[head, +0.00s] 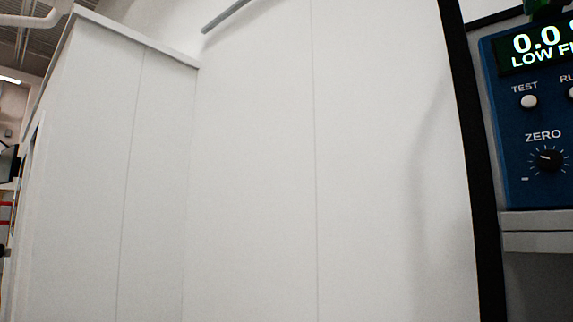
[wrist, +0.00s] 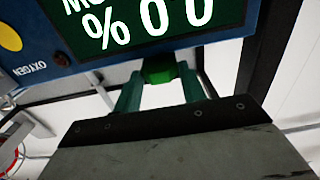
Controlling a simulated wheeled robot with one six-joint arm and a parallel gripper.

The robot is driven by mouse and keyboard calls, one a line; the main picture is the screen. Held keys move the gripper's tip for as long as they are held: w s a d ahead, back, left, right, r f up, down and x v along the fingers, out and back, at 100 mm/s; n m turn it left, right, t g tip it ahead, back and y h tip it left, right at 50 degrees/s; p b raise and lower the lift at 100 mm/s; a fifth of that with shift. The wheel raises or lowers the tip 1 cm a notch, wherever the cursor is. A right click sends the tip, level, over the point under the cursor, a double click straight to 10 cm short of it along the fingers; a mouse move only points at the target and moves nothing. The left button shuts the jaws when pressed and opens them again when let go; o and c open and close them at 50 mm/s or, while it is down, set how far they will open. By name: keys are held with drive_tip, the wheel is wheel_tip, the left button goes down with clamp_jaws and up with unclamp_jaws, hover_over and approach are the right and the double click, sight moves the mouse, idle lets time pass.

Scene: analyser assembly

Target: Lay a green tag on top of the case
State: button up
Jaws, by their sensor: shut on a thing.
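The case is a blue analyser with a lit green display, cut off at the right edge of the head view (head: 505,130). Its blue front and display also fill the top of the wrist view (wrist: 65,62). My gripper (wrist: 160,85) shows in the wrist view with two teal fingers shut on a green tag (wrist: 158,70). The tag overlaps the display's edge in that view; I cannot tell if it touches the case. A green piece also shows above the display at the head view's top edge; whether it is tag or finger is unclear. The case's top face is hidden.
A grey ledge (head: 540,221) is under the case. A black upright post (head: 470,150) stands just left of it. White wall panels (head: 250,170) fill most of the head view. A red-rimmed round thing (wrist: 12,158) is at the wrist view's lower left.

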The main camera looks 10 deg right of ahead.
drive_tip(key=shift+w+d+f, duration=0.1)
drive_tip(key=shift+f, duration=0.05)
drive_tip(key=o, duration=1.1)
drive_tip(key=shift+c, duration=0.2)
drive_tip(key=v, duration=0.7)
drive_tip(key=shift+s+a, duration=0.2)
drive_tip(key=shift+a, duration=0.15)
